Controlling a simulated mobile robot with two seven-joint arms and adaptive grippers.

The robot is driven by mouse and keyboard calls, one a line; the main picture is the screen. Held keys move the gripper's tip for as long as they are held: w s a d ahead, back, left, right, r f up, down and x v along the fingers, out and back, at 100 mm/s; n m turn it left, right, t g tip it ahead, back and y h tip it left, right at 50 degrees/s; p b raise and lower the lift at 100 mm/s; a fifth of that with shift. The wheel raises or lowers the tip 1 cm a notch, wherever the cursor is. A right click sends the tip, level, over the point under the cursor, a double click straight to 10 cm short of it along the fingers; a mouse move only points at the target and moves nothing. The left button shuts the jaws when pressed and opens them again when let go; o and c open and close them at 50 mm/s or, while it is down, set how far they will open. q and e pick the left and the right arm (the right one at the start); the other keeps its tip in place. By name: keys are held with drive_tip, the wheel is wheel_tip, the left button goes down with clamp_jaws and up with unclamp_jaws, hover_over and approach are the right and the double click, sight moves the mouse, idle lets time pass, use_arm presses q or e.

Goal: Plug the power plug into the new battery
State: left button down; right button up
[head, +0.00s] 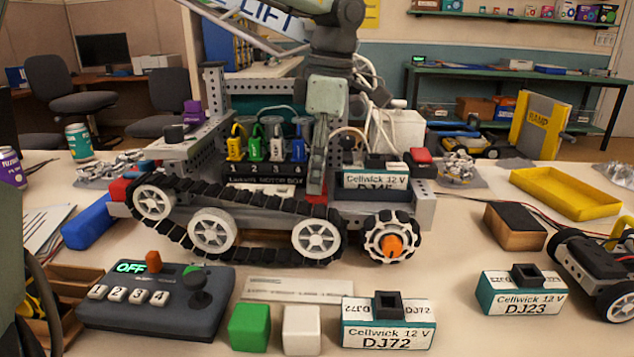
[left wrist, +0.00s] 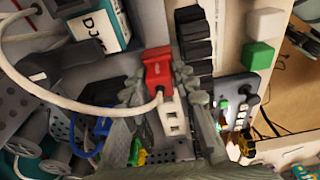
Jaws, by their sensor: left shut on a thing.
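My left gripper (head: 318,185) reaches down behind the track of the tracked robot, between its motor box and its mounted battery. In the left wrist view its fingers (left wrist: 160,85) are shut on the red power plug (left wrist: 158,66), which trails a white cable (left wrist: 70,98). A teal and white battery (head: 374,182) sits in the robot, right of the gripper; its number is partly hidden. It also shows in the left wrist view (left wrist: 98,28), apart from the plug. Loose batteries DJ72 (head: 388,328) and DJ23 (head: 521,297) stand on the table. My right gripper is not in view.
The motor box (head: 265,172) with coloured plugs is left of the gripper. A control box (head: 158,300) reads OFF. Green (head: 249,328) and white (head: 301,331) blocks stand in front. A yellow tray (head: 566,194) lies at the right.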

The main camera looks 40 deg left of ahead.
use_arm(q)
drive_tip(key=shift+r+p, duration=1.4)
drive_tip(key=shift+r, duration=0.6)
